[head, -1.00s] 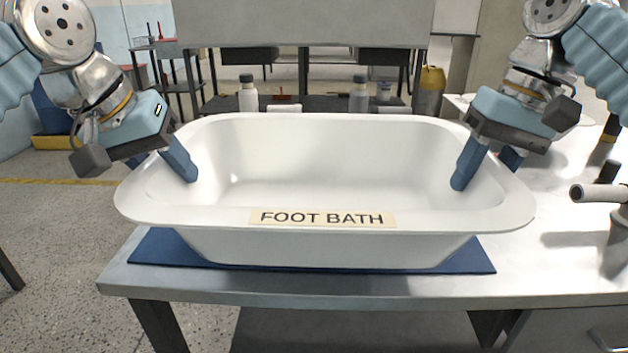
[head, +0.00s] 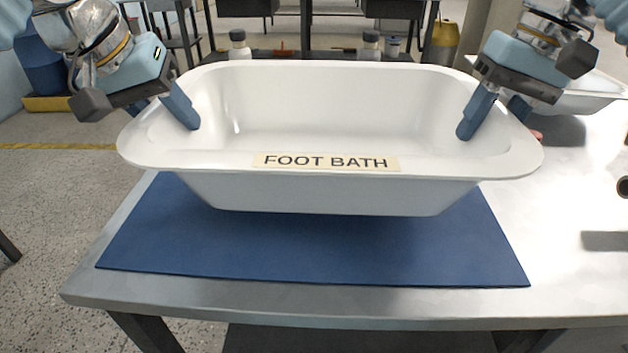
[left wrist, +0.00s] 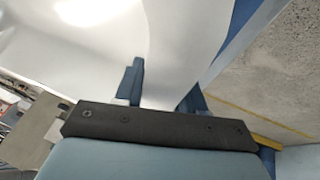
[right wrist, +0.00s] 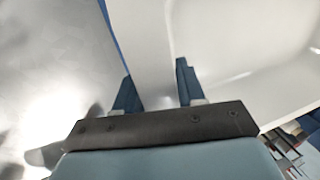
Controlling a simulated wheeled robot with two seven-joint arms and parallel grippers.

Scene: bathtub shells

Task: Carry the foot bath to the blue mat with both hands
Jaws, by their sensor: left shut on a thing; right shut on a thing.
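The white foot bath (head: 330,194), with a "FOOT BATH" label on its front rim, is level in the head view over the blue mat (head: 310,250). A shadow under its base suggests it is held above the mat; the gap at the back is hidden. My left gripper (head: 172,108) is shut on its left rim, one finger inside the tub. My right gripper (head: 490,112) is shut on its right rim in the same way. The rim runs between the fingers in the left wrist view (left wrist: 160,85) and in the right wrist view (right wrist: 152,80).
The mat lies on a grey metal table (head: 590,230), near its front and left edges. Another white basin (head: 585,95) stands at the back right. Two bottles (head: 239,45) stand behind the bath. The table to the right of the mat is mostly bare.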

